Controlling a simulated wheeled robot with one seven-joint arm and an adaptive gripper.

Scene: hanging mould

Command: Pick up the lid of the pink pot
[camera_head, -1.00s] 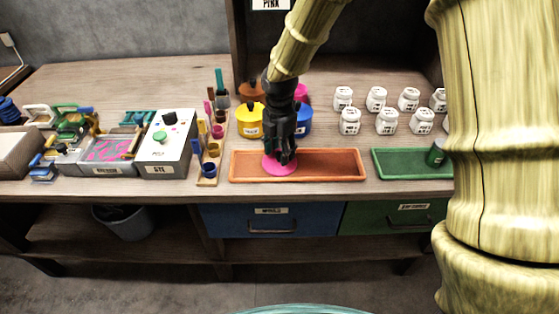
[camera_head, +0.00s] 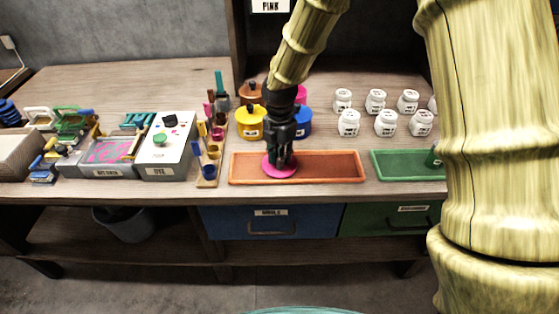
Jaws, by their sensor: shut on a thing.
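The pink lid (camera_head: 280,170) is a flat round disc at the left part of the orange tray (camera_head: 335,167). My gripper (camera_head: 280,157) points down and is shut on the pink lid from above; its fingers hide the lid's knob. I cannot tell whether the lid touches the tray floor or is slightly above it. The pink pot (camera_head: 300,94) stands behind my gripper and arm, which hide most of it.
A yellow pot (camera_head: 250,125), a blue pot (camera_head: 303,124) and an orange pot (camera_head: 250,92) stand close behind. Brushes and small cups stand left of the tray. Several white jars (camera_head: 386,123) and a green tray (camera_head: 400,166) are to the right.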

